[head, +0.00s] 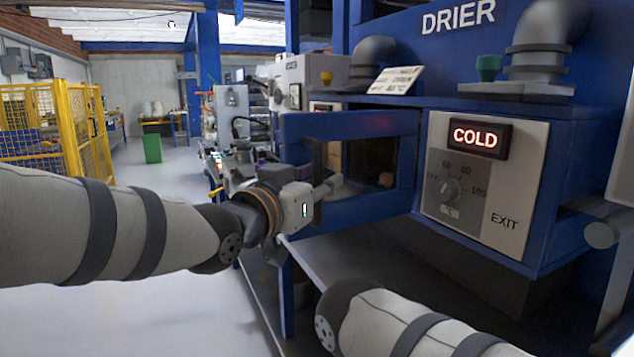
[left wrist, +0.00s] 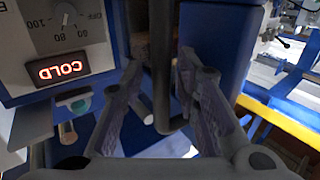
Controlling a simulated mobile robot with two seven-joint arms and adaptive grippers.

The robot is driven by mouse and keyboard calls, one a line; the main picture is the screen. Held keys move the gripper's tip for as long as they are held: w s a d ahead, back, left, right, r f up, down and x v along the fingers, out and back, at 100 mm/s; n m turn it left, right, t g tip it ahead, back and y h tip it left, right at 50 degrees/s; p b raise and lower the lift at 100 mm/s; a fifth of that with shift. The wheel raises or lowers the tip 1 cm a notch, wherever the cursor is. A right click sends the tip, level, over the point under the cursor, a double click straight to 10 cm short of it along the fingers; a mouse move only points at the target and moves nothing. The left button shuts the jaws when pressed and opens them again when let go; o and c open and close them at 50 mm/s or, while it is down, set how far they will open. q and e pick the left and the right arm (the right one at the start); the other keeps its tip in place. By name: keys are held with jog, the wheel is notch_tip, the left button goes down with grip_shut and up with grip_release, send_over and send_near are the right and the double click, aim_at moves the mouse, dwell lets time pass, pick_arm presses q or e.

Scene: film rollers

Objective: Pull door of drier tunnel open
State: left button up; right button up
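The drier tunnel door (head: 372,208) is a blue frame with a dark window, left of the control panel. It stands at an angle to the panel, its left side swung outward, so it looks partly open. Its black upright handle (head: 318,160) is near the left edge. My left gripper (head: 325,190) is at this handle. In the left wrist view, the handle bar (left wrist: 162,60) stands between the spread fingers of my left gripper (left wrist: 160,75), with gaps showing beside it. Contact is not clear. My right gripper is out of view; only my right arm shows.
The control panel (head: 482,185) has a lit COLD sign (head: 476,136) and a dial (head: 449,190). A yellow fence (head: 75,130) and green bin (head: 152,148) stand far left. The floor left of the drier is open.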

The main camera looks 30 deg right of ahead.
pick_arm(q)
jog(key=v, duration=1.2)
jog(key=s+a+f+n+g+y, duration=0.1)
jog(key=s+a+f+n+y, duration=0.15)
jog(key=a+f, duration=0.6)
jog(key=s+a+f+n+y, duration=0.1)
jog(key=a+f+n+y, duration=0.2)
jog(key=f, duration=1)
jog(key=s+a+f+n+g+y, duration=0.1)
jog(key=a+f+n+y, duration=0.3)
jog(key=f, duration=0.7)
jog(key=s+a+f+g+y, duration=0.2)
jog(key=s+a+f+g, duration=0.1)
jog(key=s+a+f, duration=0.75)
jog(key=s+a+f+n+g+y, duration=0.1)
jog(key=s+a+f+g+y, duration=0.1)
jog(key=s+a, duration=0.6)
jog(key=s+a+f+n+g+y+p, duration=0.1)
jog(key=s+a, duration=0.6)
jog(key=s, duration=0.7)
jog(key=f+n+g+y, duration=0.1)
jog(key=g, duration=0.1)
jog(key=shift+s+a+f+g, duration=0.2)
jog(key=shift+a+f+g, duration=0.05)
jog(key=shift+a+g, duration=0.1)
